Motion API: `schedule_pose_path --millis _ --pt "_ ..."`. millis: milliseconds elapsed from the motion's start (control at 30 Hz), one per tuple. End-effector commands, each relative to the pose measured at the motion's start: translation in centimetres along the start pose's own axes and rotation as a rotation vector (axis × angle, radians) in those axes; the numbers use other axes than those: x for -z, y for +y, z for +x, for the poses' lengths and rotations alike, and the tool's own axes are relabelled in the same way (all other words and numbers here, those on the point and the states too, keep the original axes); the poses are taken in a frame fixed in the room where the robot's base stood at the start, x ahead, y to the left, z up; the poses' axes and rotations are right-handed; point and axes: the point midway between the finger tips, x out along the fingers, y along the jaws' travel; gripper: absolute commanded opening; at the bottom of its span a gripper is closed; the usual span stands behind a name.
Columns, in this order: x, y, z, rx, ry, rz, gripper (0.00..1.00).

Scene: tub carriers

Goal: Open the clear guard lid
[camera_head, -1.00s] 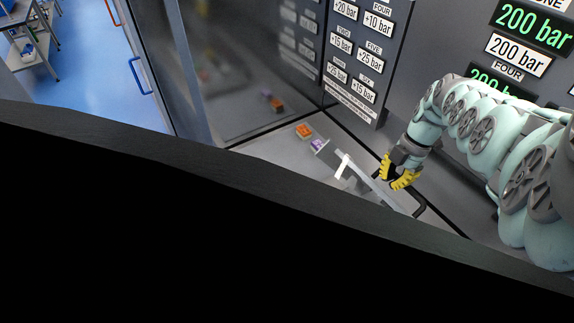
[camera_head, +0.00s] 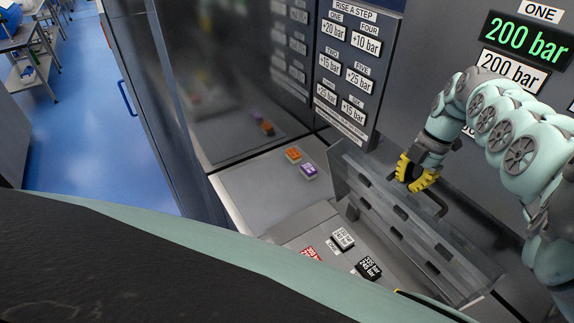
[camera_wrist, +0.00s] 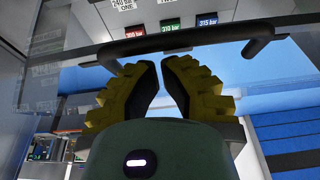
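The clear guard lid (camera_head: 455,245) is a transparent panel at right of centre in the head view, standing steeply tilted over a grey housing. Dark slots show on or through it. Its black bar handle (camera_head: 437,203) is at its upper side. The handle also crosses the top of the wrist view (camera_wrist: 205,41). My gripper (camera_head: 413,177) has yellow ribbed fingers and is at the handle. In the wrist view its fingertips (camera_wrist: 159,62) are close together with a narrow gap, just below the bar. The bar runs across both fingers, not between them. Contact cannot be told.
White (camera_head: 342,238), black (camera_head: 368,268) and red (camera_head: 310,253) labelled pieces lie in front of the lid. Orange (camera_head: 293,154) and purple (camera_head: 309,171) blocks sit on the grey top to the left. A label panel (camera_head: 346,75) stands behind.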

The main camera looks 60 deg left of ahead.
Motion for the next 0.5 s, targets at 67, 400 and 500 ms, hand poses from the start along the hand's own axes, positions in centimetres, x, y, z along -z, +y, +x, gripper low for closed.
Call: schedule_pose_path --millis 67,400,500 --pt "-0.34 -0.03 0.12 0.002 0.001 0.0 0.0" --pt "-0.46 0.03 -0.34 0.004 0.007 -0.003 0.0" --pt "-0.45 0.05 -0.36 0.003 0.007 -0.003 0.0"
